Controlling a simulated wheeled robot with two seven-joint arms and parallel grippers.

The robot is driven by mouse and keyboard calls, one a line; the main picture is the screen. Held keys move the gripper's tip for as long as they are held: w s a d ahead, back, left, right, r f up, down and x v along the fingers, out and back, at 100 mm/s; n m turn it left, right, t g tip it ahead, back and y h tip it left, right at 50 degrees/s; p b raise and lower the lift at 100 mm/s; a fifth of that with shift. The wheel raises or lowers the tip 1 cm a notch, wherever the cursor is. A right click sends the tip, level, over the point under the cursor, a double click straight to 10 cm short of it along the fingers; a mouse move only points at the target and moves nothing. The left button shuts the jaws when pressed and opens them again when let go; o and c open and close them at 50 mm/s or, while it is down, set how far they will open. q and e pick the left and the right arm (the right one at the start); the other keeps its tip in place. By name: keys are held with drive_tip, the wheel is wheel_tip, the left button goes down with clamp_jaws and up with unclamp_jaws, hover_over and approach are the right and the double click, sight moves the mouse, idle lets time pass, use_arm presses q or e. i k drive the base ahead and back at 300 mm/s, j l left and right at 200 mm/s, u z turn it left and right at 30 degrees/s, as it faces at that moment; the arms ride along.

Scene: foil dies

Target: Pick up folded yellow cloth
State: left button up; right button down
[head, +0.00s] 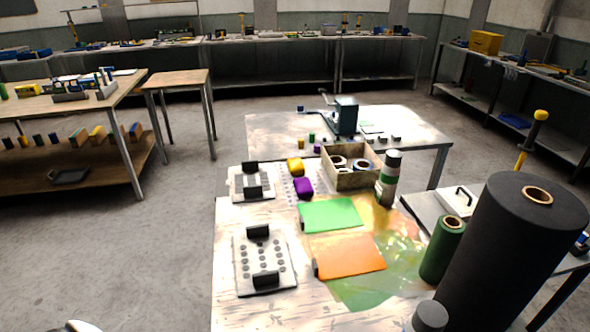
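A small yellow bundle (295,166), which looks like the folded yellow cloth, lies on the worktable (228,222) near its far side. It sits just behind a purple bundle (303,187) and left of an open box. It is small in the view, so its folds are hard to make out. Neither of my grippers shows in the head view. A white rounded part, likely mine, just enters at the bottom left edge, well away from the cloth.
Two dotted plates with black blocks (265,279) (252,194) lie at the left. A green sheet (331,214) and an orange sheet (346,255) lie at centre. A cardboard box (350,180) and a bottle (387,180) stand behind. Large dark roll (510,250) blocks the right.

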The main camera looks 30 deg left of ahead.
sight(296, 166)
drive_tip(key=u, duration=0.8)
drive_tip(key=j+u, duration=1.25)
drive_tip(key=i+j+u, duration=0.1)
drive_tip(key=i+j, duration=0.8)
drive_tip(key=i+l+z, duration=0.1)
drive_tip(key=i+z, duration=0.3)
drive_tip(key=i, duration=0.2)
drive_tip(key=i+j+z, duration=0.1)
drive_tip(key=i+z, duration=0.35)
drive_tip(key=i+j+z, duration=0.4)
drive_tip(key=i, duration=0.25)
